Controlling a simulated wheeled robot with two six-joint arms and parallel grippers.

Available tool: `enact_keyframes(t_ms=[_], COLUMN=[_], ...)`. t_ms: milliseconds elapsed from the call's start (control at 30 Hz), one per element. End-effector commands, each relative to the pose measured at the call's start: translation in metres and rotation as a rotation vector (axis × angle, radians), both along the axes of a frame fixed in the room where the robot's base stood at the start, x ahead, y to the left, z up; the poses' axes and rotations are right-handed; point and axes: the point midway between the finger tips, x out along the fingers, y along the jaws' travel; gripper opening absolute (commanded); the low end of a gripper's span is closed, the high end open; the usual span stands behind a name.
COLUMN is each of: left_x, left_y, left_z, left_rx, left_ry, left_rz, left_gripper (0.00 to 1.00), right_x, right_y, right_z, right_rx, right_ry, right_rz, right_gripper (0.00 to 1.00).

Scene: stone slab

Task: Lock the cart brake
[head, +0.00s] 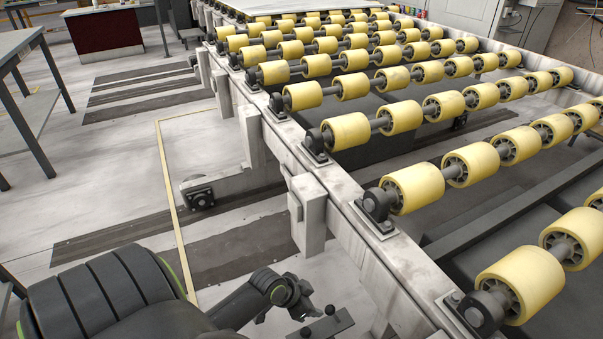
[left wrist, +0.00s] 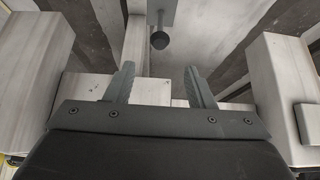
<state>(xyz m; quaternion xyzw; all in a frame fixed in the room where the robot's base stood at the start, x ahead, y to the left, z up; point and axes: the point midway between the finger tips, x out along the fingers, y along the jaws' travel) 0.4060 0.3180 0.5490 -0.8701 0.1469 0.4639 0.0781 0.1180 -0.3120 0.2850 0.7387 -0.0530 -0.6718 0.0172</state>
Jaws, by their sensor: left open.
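The cart (head: 330,200) is a pale, worn metal frame carrying rows of yellow rollers in the head view. My left gripper (head: 322,326) is low beside the cart's near side rail, partly cut off by the bottom edge. In the left wrist view my left gripper (left wrist: 160,68) is open, with its two fingers apart and nothing between them. A dark round knob (left wrist: 160,41) on a grey stem shows beyond the fingertips, apart from them. I cannot tell whether this knob is the brake. My right gripper is not in view.
A dark square fitting (head: 198,195) sits low on the cart's side. Pale frame posts (left wrist: 278,95) flank the gripper in the wrist view. A grey-legged table (head: 25,100) stands at the left. The floor between it and the cart is clear.

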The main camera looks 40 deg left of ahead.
Motion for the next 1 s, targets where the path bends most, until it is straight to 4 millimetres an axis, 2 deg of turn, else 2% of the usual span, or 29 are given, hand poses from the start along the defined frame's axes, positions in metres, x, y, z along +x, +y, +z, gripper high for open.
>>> enact_keyframes(t_ms=[33, 100, 300, 1000], left_x=[-0.006, -0.012, -0.022, -0.024], left_y=[0.003, 0.005, 0.008, 0.009], left_z=[0.011, 0.02, 0.034, 0.035], left_rx=[0.003, 0.003, 0.001, 0.001], left_ry=[0.0, 0.0, 0.002, 0.004], left_rz=[-0.002, -0.002, -0.001, 0.006], left_gripper=[0.49, 0.49, 0.49, 0.49], right_x=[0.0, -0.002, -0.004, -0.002], right_y=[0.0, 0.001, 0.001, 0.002], right_z=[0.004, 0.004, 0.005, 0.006], right_rx=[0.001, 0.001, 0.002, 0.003], right_ry=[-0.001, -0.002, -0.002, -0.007], right_rz=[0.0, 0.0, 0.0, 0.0], right_gripper=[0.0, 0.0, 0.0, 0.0])
